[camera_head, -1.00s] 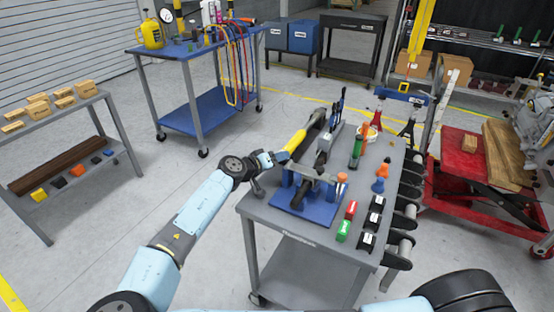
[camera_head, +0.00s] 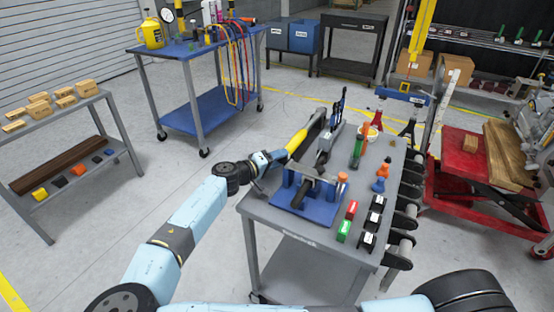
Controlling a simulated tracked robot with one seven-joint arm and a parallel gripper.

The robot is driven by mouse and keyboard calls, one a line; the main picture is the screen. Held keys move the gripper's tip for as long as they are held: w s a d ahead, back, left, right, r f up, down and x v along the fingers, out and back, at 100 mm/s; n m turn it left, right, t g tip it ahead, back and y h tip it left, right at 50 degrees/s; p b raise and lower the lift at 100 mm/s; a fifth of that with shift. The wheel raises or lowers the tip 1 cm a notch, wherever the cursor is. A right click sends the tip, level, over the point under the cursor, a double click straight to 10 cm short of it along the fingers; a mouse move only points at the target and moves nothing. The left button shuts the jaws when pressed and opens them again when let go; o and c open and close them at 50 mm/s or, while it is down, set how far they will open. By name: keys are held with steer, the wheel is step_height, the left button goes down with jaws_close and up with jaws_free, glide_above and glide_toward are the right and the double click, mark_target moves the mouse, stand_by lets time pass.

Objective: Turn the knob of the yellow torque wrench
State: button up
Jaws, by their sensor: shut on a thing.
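The torque wrench (camera_head: 297,141) has a yellow handle and a dark shaft. My gripper (camera_head: 282,155) is at the near end of the yellow handle, at the cart's left edge. It is shut on that end, where the knob is; the fingers and wrist hide the knob itself. My arm reaches in from the lower left.
A blue fixture (camera_head: 306,205) with upright posts stands just right of my gripper. The grey cart (camera_head: 283,227) also carries red, green and black blocks, an orange-topped piece and a blue piece (camera_head: 378,185). The floor left of the cart is clear.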

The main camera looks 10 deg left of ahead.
steer(key=o, duration=1.1)
steer(key=shift+f, duration=0.1)
steer(key=shift+c, duration=0.2)
steer(key=shift+a, duration=0.1)
steer(key=v, duration=1.3)
steer(key=shift+s+a, duration=0.2)
steer(key=shift+s, duration=0.1)
